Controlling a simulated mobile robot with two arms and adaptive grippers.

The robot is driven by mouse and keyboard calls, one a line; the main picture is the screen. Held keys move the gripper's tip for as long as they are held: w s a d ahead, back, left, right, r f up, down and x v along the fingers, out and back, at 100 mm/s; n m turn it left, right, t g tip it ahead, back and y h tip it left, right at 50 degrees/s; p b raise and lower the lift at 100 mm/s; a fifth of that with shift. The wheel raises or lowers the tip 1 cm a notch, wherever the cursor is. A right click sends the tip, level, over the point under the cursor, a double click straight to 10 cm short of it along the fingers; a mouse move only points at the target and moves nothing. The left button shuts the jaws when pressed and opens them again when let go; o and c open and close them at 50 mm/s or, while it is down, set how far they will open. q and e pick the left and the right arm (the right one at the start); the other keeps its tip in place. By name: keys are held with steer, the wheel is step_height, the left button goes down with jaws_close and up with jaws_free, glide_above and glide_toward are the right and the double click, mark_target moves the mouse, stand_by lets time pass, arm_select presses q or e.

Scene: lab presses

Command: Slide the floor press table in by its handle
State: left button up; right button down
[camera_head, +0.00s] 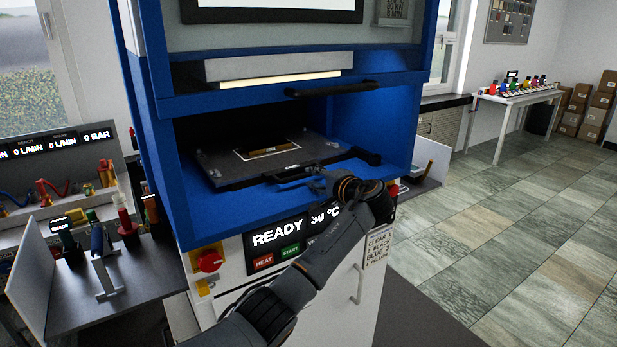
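The floor press table (225,172) is a dark flat plate inside the blue press's lower opening. A white-outlined area with a small brownish strip (268,149) lies on it. Its dark handle (362,154) runs along the front edge near the opening's lip. My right gripper is out of view.
The blue press frame (160,190) surrounds the table on both sides. A raised door with a black bar (333,88) is above. A front panel reads READY (277,237), with a red knob (208,260) beside it. A side bench (130,275) stands left; open floor lies right.

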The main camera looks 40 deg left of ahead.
arm_select(q)
steer(key=v, duration=0.8)
steer(key=shift+s+d, duration=0.2)
steer(key=shift+d, duration=0.1)
step_height(320, 180, down, 30)
steer(key=s+d+m+t+h, duration=0.1)
steer(key=d+m+h, duration=0.2)
steer(key=m+h, duration=0.15)
steer(key=s+d+f+g+h, duration=0.1)
steer(key=s+f+h, duration=0.1)
steer(key=s+f, duration=0.35)
steer(key=s+d+f+h, duration=0.1)
steer(key=s+f, duration=0.2)
steer(key=f, duration=0.6)
steer(key=s+d+f+g+h, duration=0.1)
steer(key=s+f+h, duration=0.1)
steer(key=s+f, duration=0.35)
steer(key=s+d+f+n+g+h, duration=0.2)
steer(key=s+d+f+h, duration=0.15)
steer(key=s+f, duration=1.45)
steer(key=s+d+f+n+g, duration=0.1)
steer(key=s+f+n, duration=0.1)
steer(key=s, duration=1.1)
steer(key=s+d+f+n+h, duration=0.1)
steer(key=s+d+f+n, duration=0.1)
steer(key=s, duration=1.1)
steer(key=shift+f+g, duration=0.4)
steer(key=shift+f, duration=0.45)
steer(key=shift+s+d+n, duration=0.15)
steer(key=shift+n, duration=0.1)
